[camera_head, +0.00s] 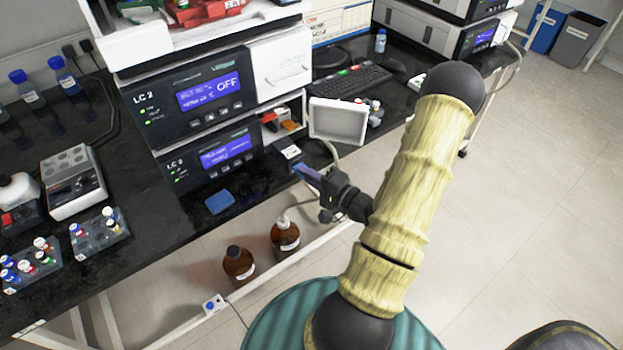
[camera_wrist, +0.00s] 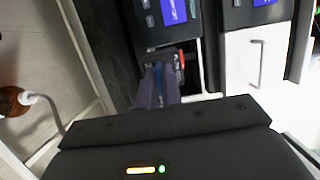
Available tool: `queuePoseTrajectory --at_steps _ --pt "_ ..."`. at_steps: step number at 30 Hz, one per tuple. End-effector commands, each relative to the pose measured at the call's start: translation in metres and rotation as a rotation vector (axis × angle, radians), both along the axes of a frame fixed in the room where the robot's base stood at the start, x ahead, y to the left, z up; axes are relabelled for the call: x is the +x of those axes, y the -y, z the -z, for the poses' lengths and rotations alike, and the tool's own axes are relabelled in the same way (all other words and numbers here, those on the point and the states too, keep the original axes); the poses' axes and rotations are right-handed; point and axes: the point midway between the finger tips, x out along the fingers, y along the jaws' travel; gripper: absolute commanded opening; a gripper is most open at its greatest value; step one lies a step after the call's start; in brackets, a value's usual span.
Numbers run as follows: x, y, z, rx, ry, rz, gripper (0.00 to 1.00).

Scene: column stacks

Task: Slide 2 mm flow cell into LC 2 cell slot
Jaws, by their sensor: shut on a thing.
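The LC 2 stack (camera_head: 205,115) stands on the black bench, with an open cell compartment (camera_head: 285,108) at its right side. Red and orange parts show inside the compartment. My gripper (camera_head: 302,169) is in front of and below that opening. It is shut on a small piece, taken to be the flow cell, with blue showing between the fingers in the wrist view (camera_wrist: 158,72). The fingers hide most of it, and I cannot read its size. A dark block with a pale top (camera_head: 288,148) lies at the fingertips; I cannot tell whether it belongs to the held piece.
The white compartment door (camera_head: 338,121) stands open to the right of the opening. A blue block (camera_head: 220,202) lies on the bench at the front. Two brown bottles (camera_head: 239,264) stand below the bench edge.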

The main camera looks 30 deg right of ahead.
Motion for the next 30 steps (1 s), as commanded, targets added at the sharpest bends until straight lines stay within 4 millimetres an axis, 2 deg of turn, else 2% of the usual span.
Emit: queuePoseTrajectory --at_steps 30 --pt "0.058 -0.002 0.000 -0.001 0.003 -0.001 0.00"
